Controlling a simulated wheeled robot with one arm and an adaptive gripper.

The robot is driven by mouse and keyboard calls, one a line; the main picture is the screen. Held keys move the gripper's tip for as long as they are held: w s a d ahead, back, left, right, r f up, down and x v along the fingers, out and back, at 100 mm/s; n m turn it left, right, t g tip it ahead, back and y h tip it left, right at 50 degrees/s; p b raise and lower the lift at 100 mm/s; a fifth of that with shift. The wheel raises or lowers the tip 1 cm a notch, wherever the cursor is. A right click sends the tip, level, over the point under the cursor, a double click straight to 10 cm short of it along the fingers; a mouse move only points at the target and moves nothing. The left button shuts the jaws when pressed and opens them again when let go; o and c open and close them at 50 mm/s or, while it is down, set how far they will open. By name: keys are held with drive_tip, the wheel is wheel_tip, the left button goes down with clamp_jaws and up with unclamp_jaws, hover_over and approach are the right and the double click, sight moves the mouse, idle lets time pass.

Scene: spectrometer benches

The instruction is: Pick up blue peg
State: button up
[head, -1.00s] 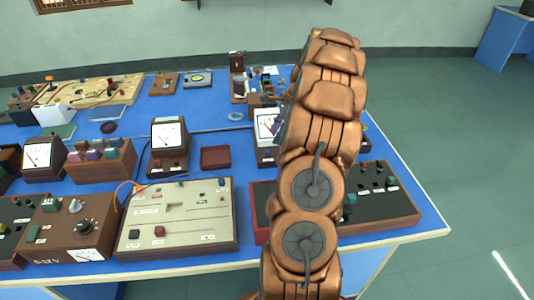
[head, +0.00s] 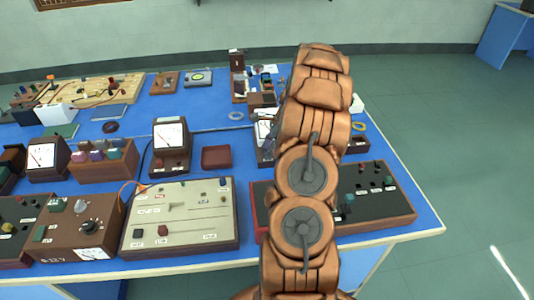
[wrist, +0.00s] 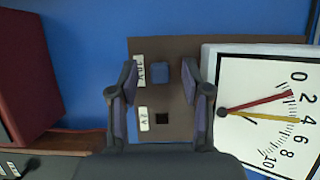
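The blue peg (wrist: 161,72) stands in a brown base plate (wrist: 181,131), beside a label that seems to read 10V. My gripper (wrist: 162,68) is open, with one finger on each side of the peg. A gap shows between the peg and each finger. A white dial meter (wrist: 270,100) with red and yellow needles is right of the plate. In the head view my arm hides the gripper and the peg, and the meter (head: 264,130) is partly covered.
A dark red box (wrist: 22,70) stands left in the wrist view, also seen in the head view (head: 216,157). A beige panel (head: 180,228) and a dark panel (head: 376,205) lie along the bench's front. Blue bench surface (wrist: 90,40) is free between the box and plate.

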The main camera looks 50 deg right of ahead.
clamp_jaws()
